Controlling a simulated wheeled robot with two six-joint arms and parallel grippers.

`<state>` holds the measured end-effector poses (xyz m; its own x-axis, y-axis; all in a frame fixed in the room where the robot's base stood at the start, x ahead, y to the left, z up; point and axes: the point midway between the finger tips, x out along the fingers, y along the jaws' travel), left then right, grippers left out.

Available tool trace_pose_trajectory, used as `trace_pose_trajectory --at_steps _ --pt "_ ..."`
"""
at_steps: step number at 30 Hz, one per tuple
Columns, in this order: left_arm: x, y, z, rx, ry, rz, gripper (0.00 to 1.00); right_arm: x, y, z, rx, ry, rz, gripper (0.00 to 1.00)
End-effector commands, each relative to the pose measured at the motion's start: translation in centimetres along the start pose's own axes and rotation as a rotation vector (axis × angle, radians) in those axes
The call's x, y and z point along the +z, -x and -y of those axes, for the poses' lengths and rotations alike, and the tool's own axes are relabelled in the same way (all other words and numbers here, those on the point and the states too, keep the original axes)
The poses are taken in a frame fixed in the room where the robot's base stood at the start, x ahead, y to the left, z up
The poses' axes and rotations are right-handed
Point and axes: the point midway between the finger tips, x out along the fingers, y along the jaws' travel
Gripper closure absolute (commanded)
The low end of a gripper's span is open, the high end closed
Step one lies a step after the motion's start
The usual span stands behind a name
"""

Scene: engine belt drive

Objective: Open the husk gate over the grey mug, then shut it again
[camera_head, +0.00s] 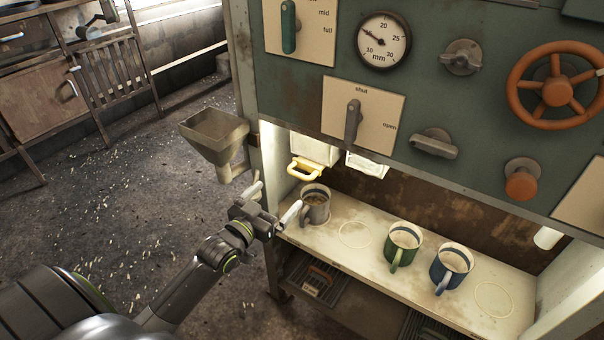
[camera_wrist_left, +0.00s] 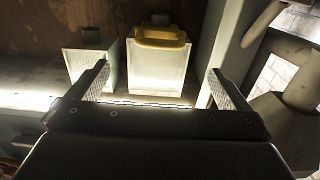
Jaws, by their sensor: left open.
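The grey mug (camera_head: 317,208) stands upright at the left end of the lit shelf. Above it is a pale box-shaped chute (camera_head: 314,148) with a yellow handle (camera_head: 306,170) at its lower front, which looks like the husk gate. The yellow handle also shows in the left wrist view (camera_wrist_left: 160,37), beyond the fingers. My left gripper (camera_head: 272,201) is open and empty, in front of the shelf's left end, apart from the handle and mug. I cannot tell clearly whether the gate is open or shut. My right gripper is not in view.
A green mug (camera_head: 403,246) and a blue mug (camera_head: 451,267) stand farther right on the shelf (camera_head: 345,256). A metal hopper (camera_head: 215,135) juts out at the cabinet's left. A shut/open lever (camera_head: 352,120) on the panel above points up toward "shut". A second pale chute (camera_head: 368,165) hangs beside the first.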

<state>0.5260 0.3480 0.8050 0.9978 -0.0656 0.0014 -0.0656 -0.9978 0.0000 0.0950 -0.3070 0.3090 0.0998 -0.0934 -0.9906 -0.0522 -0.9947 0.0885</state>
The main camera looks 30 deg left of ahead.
Motion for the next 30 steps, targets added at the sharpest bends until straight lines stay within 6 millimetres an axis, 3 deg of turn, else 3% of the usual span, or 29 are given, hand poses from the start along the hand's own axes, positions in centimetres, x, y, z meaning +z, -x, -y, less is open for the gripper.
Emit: trace_pose_trajectory --at_steps 12,18,24,30 --pt "0.1 -8.0 0.0 0.0 0.001 -0.001 0.01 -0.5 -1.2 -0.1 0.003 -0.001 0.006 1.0" --pt "0.2 -11.0 0.0 0.0 0.001 0.001 0.01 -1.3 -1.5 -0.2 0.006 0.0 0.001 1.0" --pt "0.1 -12.5 0.0 0.0 0.001 0.001 0.01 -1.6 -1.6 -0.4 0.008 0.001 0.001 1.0" --pt "0.1 -12.8 0.0 0.0 0.0 0.002 0.01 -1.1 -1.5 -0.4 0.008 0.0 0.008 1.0"
